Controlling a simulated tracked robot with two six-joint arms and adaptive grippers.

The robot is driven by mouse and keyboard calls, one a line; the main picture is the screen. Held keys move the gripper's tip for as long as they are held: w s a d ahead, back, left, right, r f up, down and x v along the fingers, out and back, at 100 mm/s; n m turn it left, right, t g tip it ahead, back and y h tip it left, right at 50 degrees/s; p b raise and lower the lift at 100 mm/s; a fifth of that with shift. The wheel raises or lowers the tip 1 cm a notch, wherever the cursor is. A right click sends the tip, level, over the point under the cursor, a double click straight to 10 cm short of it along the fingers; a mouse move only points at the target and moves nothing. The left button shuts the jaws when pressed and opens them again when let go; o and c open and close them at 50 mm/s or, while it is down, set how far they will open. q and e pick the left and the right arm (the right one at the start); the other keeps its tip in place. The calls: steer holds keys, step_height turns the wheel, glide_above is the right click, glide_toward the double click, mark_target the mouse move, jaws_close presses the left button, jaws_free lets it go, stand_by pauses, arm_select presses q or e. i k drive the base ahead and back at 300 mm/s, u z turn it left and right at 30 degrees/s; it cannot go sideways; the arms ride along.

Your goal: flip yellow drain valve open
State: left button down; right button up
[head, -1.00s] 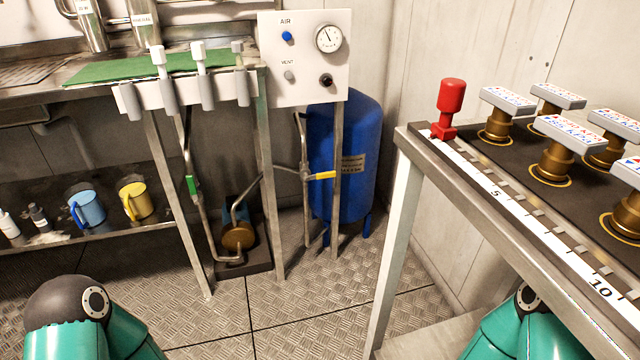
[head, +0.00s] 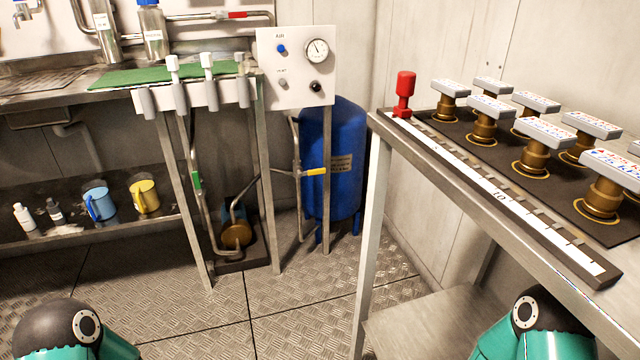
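The yellow drain valve handle (head: 315,172) sits on a thin metal pipe in front of the blue tank (head: 340,165). The handle lies about horizontal and points right, crossing a metal post. A second valve with a green handle (head: 196,180) is on a pipe further left, its handle about upright. Only teal and dark parts of my two arms show at the bottom left and bottom right. Neither gripper is in the picture, and nothing of mine is near the yellow handle.
A white AIR/VENT panel (head: 299,95) with a gauge stands above the valve. A pump (head: 237,233) sits on the floor left of it. A bench (head: 436,158) with a red-handled piece and several brass fittings fills the right. The metal floor (head: 290,318) ahead is clear.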

mark_target(319, 171)
steer(key=z, duration=0.65)
steer(key=i, duration=0.15)
steer(key=u, duration=2.45)
steer(key=i, duration=1.45)
steer(key=u, duration=1.4)
steer(key=i, duration=0.15)
steer(key=z, duration=3.6)
